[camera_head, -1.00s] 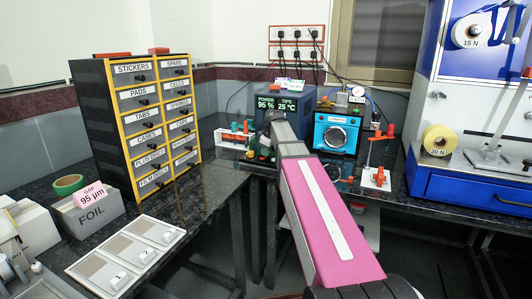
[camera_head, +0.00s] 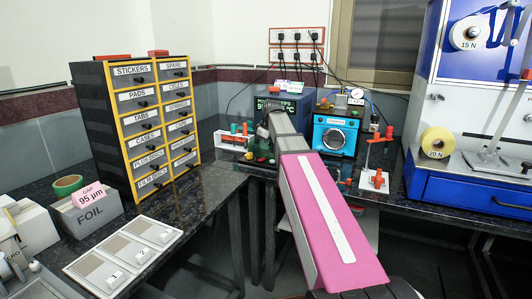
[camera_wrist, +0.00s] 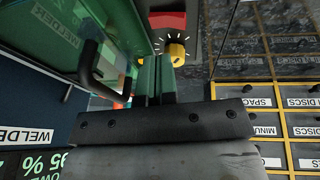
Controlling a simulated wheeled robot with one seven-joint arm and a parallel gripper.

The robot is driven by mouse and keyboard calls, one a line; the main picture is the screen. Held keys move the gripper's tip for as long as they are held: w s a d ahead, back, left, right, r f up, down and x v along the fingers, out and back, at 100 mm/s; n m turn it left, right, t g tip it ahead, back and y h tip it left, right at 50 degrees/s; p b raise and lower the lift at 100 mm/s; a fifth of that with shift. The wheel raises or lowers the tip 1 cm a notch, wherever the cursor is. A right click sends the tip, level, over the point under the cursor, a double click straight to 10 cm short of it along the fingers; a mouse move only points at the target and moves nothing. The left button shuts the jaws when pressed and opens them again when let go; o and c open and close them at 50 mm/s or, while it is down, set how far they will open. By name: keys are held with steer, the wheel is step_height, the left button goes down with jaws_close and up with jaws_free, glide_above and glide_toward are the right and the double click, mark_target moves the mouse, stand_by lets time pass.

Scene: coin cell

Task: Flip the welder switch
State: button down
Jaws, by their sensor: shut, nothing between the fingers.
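The welder (camera_head: 305,111) is a dark blue box with a lit display at the back of the bench in the head view; my arm covers part of its front. In the wrist view its dark panel (camera_wrist: 28,100) is at the left. A yellow knob (camera_wrist: 176,52) with white dial marks sits on a grey plate below a red block (camera_wrist: 167,20). I cannot tell whether this knob is the switch. My gripper (camera_wrist: 158,62) has green fingers, shut and empty. Their tips appear close to the knob; contact is unclear. The head view hides the fingers.
In the head view, a labelled drawer cabinet (camera_head: 106,120) stands left, and a blue round-windowed machine (camera_head: 352,122) stands right of the welder.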

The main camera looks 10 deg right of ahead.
steer(key=d+r, duration=0.3)
steer(key=r, duration=0.5)
steer(key=shift+d+r, duration=0.2)
steer(key=shift+r, duration=0.2)
